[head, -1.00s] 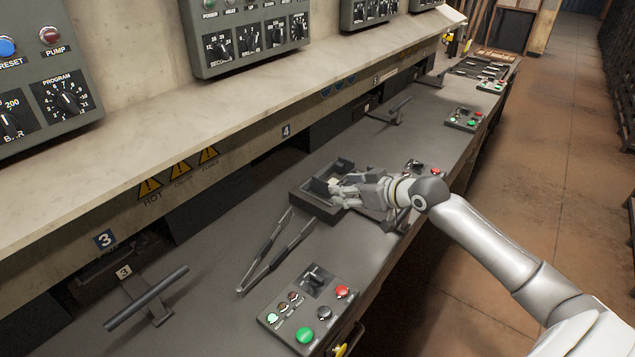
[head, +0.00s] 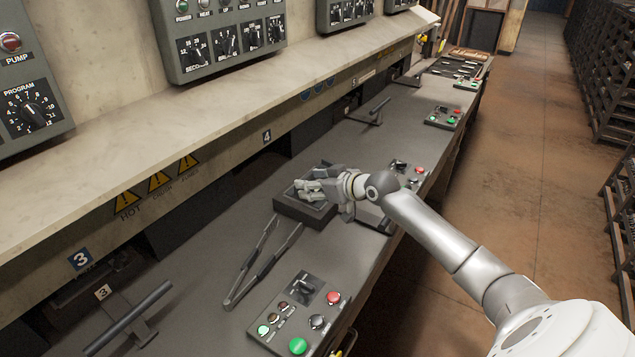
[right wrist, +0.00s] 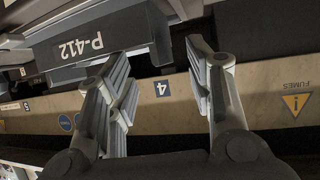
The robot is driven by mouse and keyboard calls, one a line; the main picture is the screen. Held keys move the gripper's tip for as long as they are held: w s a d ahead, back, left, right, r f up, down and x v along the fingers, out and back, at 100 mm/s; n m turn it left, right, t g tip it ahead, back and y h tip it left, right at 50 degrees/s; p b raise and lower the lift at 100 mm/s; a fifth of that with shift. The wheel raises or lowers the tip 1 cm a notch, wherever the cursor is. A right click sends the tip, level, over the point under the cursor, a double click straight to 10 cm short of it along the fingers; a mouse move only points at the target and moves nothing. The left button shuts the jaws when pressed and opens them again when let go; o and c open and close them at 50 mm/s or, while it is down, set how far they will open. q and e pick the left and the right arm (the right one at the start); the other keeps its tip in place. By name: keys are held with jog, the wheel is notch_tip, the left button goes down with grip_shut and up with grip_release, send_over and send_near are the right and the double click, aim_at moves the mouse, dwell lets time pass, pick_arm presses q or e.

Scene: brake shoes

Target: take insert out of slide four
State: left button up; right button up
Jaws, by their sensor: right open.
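The slide at bay four is a dark, box-like tray (head: 290,208) standing out on the bench below the number 4 label. My right gripper (head: 303,188) is over this tray, coming in from the right, and covers much of its inside. In the right wrist view the right gripper (right wrist: 162,75) is open, with nothing between its fingers. A dark grey block marked P-412 (right wrist: 100,40), upside down in that view, lies beside and partly behind the left finger. I cannot tell whether this block is the insert or part of the slide. My left gripper is not in view.
Long-handled tongs (head: 262,265) lie on the bench in front of the tray. A button panel (head: 300,315) is nearer, and another (head: 405,172) stands behind my right wrist. A bar handle (head: 130,318) sits at bay three. The bench between tongs and wall is clear.

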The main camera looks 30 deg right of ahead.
jog(key=x, duration=0.3)
jog(key=shift+w+f, duration=0.1)
jog(key=shift+w, duration=0.15)
jog(key=shift+w+a+f, duration=0.2)
jog(key=shift+w+f, duration=0.05)
jog(key=shift+w, duration=0.2)
grip_shut()
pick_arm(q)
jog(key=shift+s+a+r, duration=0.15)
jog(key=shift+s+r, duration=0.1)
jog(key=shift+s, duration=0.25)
pick_arm(e)
jog(key=shift+r, duration=0.15)
